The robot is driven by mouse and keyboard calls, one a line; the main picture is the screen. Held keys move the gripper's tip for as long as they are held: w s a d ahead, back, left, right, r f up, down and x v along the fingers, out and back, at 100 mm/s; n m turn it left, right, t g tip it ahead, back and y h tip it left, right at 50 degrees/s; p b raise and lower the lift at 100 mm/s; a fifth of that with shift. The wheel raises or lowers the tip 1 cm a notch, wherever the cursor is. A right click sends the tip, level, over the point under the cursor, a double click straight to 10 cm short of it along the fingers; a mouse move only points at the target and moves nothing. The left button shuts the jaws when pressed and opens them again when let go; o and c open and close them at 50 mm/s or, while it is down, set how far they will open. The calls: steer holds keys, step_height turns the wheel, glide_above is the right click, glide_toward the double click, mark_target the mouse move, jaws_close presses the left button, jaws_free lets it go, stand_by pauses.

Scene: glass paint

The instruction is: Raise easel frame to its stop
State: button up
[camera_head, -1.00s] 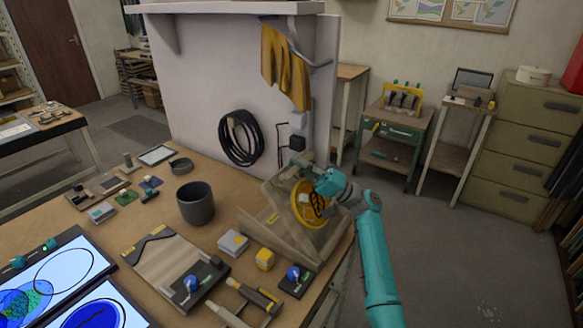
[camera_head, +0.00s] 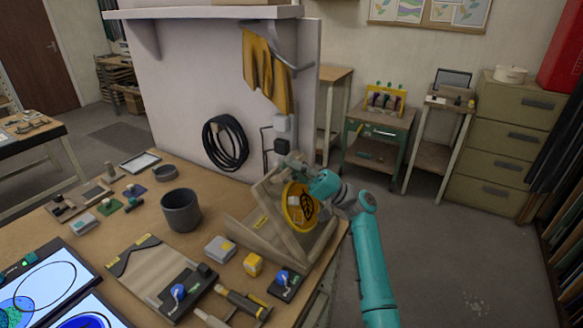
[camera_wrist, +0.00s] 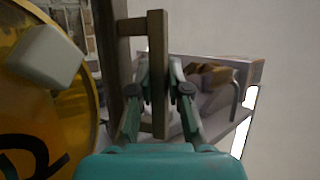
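The easel (camera_head: 238,232) stands at the right end of the workbench. Its wooden frame (camera_head: 267,200) is tilted up from the base, with a round yellow glass disc (camera_head: 300,208) bearing a black leaf-like drawing on it. My gripper (camera_head: 305,172) is at the upper part of the frame, beside the disc. In the wrist view, a wooden bar of the frame (camera_wrist: 157,55) runs between my two fingers (camera_wrist: 161,95), which are close on both sides of it. The disc's edge (camera_wrist: 85,105) fills the left, with a pale block (camera_wrist: 45,55) on it.
A black coil (camera_head: 225,143) and a yellow cloth (camera_head: 266,70) hang on the white panel behind. Open floor lies to the right.

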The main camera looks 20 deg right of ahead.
steer(key=o, duration=0.3)
steer(key=shift+s+d+r, duration=0.1)
steer(key=shift+d, duration=0.05)
steer(key=v, duration=1.2)
